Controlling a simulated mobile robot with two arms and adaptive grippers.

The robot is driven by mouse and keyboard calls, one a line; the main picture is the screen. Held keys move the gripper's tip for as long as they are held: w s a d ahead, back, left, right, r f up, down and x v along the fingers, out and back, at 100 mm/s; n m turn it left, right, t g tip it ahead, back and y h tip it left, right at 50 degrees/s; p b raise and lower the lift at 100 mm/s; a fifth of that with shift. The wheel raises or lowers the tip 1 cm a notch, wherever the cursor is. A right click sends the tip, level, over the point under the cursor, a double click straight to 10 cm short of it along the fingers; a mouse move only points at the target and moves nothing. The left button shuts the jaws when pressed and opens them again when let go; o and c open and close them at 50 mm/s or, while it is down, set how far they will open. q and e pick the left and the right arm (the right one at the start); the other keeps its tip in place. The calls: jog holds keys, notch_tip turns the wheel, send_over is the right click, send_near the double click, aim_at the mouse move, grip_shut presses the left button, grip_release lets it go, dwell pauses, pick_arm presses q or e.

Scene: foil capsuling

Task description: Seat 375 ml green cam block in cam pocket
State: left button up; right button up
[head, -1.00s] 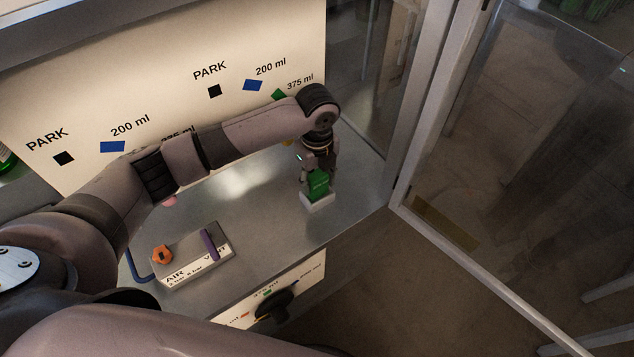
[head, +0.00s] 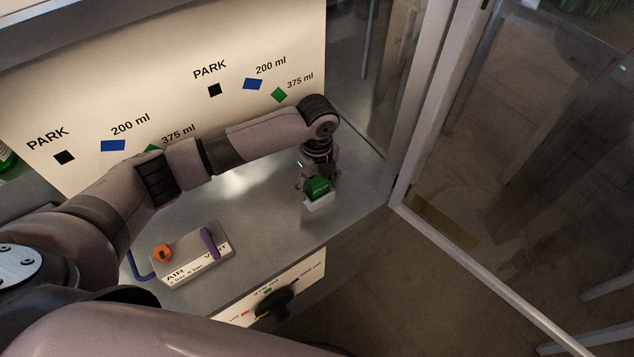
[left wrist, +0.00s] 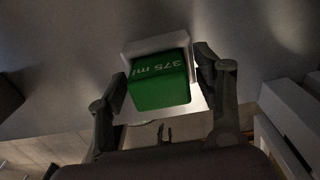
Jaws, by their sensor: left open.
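The green cam block (head: 317,188), marked 375 ml, stands in or on the white cam pocket (head: 320,204) near the right end of the grey bench. In the left wrist view the block (left wrist: 160,82) covers most of the pocket (left wrist: 158,43), whose white rim shows behind it. The block looks slightly turned against the pocket. I cannot tell whether it sits fully down. My left gripper (head: 316,183) is open, above and around the block. In the left wrist view its fingers (left wrist: 163,82) stand either side, with a gap at least on the right. My right gripper is out of view.
An air and vent box (head: 195,262) with an orange knob (head: 162,253) and a purple lever (head: 210,243) stands at the front left of the bench. A marked panel (head: 180,95) rises behind. A glass door frame (head: 400,150) stands to the right.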

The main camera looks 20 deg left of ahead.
aim_at(317, 180)
pick_arm(q)
notch_tip(317, 180, up, 11)
jog(key=shift+r+b, duration=0.1)
jog(key=shift+b, duration=0.7)
jog(key=shift+r, duration=0.55)
